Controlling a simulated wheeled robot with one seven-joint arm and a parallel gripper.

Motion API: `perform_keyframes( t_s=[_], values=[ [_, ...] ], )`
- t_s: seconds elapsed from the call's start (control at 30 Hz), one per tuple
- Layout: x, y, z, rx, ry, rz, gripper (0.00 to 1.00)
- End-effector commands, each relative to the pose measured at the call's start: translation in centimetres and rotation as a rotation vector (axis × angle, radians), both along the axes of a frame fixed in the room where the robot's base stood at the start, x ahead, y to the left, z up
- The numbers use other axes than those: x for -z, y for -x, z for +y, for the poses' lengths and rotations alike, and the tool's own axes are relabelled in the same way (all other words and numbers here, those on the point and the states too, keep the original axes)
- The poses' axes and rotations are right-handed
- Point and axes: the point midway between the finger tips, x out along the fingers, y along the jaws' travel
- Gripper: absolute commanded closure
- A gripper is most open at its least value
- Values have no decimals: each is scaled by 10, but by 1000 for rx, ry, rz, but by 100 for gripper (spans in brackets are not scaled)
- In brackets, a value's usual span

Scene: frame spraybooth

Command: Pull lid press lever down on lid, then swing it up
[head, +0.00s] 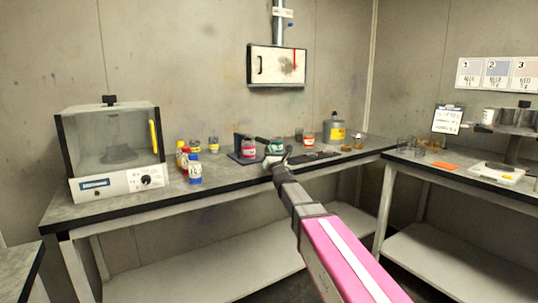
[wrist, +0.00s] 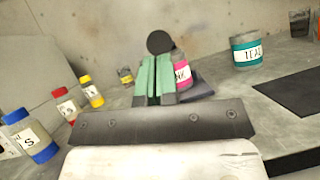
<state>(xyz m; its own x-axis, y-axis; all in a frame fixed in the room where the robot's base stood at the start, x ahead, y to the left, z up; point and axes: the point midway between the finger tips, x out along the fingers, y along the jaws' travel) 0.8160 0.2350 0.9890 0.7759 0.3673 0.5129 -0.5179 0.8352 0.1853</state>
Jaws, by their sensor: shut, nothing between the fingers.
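The lid press (head: 237,145) is a dark stand on the back bench with a pink-labelled jar (head: 249,148) at it. In the wrist view the same jar (wrist: 182,77) is partly hidden behind my fingers. A black round knob (wrist: 159,41), which looks like the lever's end, shows just above my fingertips. I cannot tell whether they touch it. My gripper (wrist: 154,62) has green fingers, shut and empty. In the head view my gripper (head: 272,162) is at the bench front, beside the press, small and unclear. The jar's lid and the lever's arm are hidden.
A teal jar (wrist: 245,52) and a dark mat (wrist: 289,91) lie right of the press. The side bench (head: 455,160) holds a scale.

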Motion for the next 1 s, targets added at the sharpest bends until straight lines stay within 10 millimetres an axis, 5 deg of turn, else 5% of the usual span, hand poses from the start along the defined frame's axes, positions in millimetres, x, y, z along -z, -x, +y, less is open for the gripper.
perform_keyframes(
  t_s=[0.37,1.0],
  values=[
    [-33,1,-1,5,56,83,100],
    [-20,4,-13,7,59,90,100]
  ],
)
